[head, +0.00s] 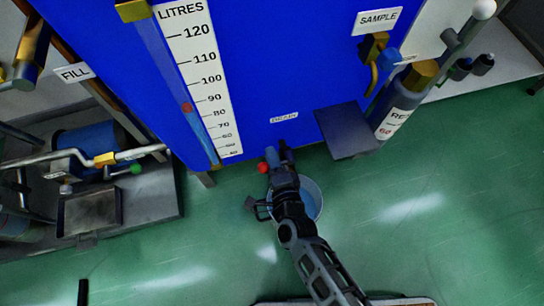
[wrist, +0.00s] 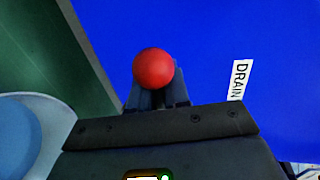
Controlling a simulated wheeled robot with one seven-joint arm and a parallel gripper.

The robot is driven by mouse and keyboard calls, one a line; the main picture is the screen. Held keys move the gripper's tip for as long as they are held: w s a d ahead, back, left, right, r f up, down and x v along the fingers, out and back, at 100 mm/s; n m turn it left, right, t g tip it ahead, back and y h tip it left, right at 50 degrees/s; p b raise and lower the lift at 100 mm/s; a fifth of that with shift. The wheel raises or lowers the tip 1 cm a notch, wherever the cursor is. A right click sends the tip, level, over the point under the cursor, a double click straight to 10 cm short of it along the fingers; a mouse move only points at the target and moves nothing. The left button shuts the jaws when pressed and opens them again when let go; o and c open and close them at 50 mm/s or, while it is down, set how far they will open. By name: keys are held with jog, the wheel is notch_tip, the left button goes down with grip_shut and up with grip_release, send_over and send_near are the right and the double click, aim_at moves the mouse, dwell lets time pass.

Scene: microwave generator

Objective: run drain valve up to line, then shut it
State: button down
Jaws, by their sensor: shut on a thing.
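The blue tank (head: 270,60) carries a DRAIN label (head: 284,118), which also shows in the wrist view (wrist: 239,80). My gripper (head: 279,158) is low on the tank front, below that label. In the wrist view its fingers (wrist: 156,98) are closed at the drain valve's red ball knob (wrist: 154,68), which sticks out past the fingertips. The knob also shows beside the gripper in the head view (head: 263,168). The valve body is hidden. A sight tube (head: 165,65) has a red mark (head: 187,107) between 80 and 90; lighter blue fills it below about there.
A bucket (head: 316,190) with blue liquid stands on the green floor under my gripper, partly hidden by my arm. A dark plate (head: 347,130) juts out to the right, near the SAMPLE tap (head: 373,50). Pipes and a pump (head: 90,150) stand left. Open floor lies right.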

jog(key=shift+f, duration=0.1)
jog(key=shift+s+r+m+y+b, duration=0.1)
jog(key=shift+r+m+y+b, duration=0.4)
jog(key=shift+m+b, duration=0.7)
jog(key=shift+r, duration=0.1)
jog(key=c, duration=1.2)
grip_release()
jog(key=v, duration=0.7)
jog(key=shift+s+r+p, duration=0.25)
jog(key=shift+s+p, duration=0.1)
jog(key=shift+p, duration=0.1)
jog(key=shift+d, duration=0.1)
